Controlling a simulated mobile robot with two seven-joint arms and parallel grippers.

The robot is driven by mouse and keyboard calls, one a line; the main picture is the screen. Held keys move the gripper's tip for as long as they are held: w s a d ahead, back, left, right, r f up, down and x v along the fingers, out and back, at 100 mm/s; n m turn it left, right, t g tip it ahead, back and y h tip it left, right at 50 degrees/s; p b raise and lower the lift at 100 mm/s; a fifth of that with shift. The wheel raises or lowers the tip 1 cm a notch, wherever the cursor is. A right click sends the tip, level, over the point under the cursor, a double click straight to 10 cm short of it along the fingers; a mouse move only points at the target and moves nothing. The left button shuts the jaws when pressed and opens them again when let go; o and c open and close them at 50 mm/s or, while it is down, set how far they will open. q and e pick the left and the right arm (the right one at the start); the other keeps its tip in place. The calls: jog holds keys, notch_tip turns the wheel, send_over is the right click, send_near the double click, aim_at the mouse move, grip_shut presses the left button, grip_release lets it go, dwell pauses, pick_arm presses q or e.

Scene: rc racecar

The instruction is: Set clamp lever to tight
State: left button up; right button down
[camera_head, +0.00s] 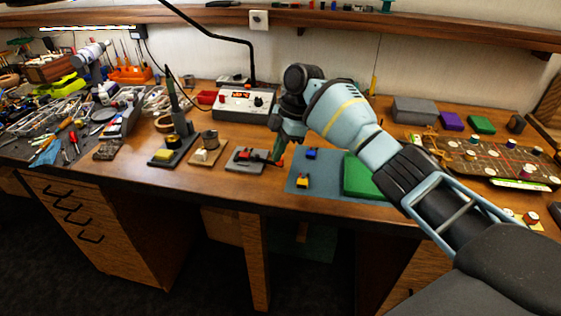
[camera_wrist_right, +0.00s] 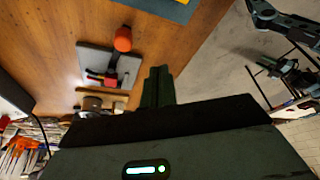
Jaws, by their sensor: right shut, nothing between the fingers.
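The clamp has a light grey base plate, seen in the head view (camera_head: 235,164) near the table's front edge. In the right wrist view the plate (camera_wrist_right: 92,58) carries a dark lever with a round red-orange knob (camera_wrist_right: 123,39) and a smaller red part (camera_wrist_right: 100,80). My right gripper (camera_head: 277,157) points down just right of the clamp in the head view. Its dark green fingers (camera_wrist_right: 157,85) are shut and empty, with a gap between them and the clamp in the wrist view. Whether they touch the lever in the head view I cannot tell. My left gripper is not in view.
A blue-grey mat (camera_head: 305,178) with small blocks and a green board (camera_head: 360,175) lie right of the clamp. A wooden stand (camera_head: 207,152) is to its left. A white control box (camera_head: 240,104) stands behind. The table's front edge is close.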

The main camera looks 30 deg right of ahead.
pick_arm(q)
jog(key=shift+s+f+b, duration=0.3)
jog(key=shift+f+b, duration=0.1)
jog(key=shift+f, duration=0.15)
pick_arm(e)
jog(key=r, duration=0.1)
jog(key=w+r, duration=0.1)
jog(key=r, duration=0.1)
jog(key=d+r, duration=0.1)
jog(key=r, duration=0.1)
jog(key=shift+w+r, duration=0.25)
jog(key=shift+a, duration=0.1)
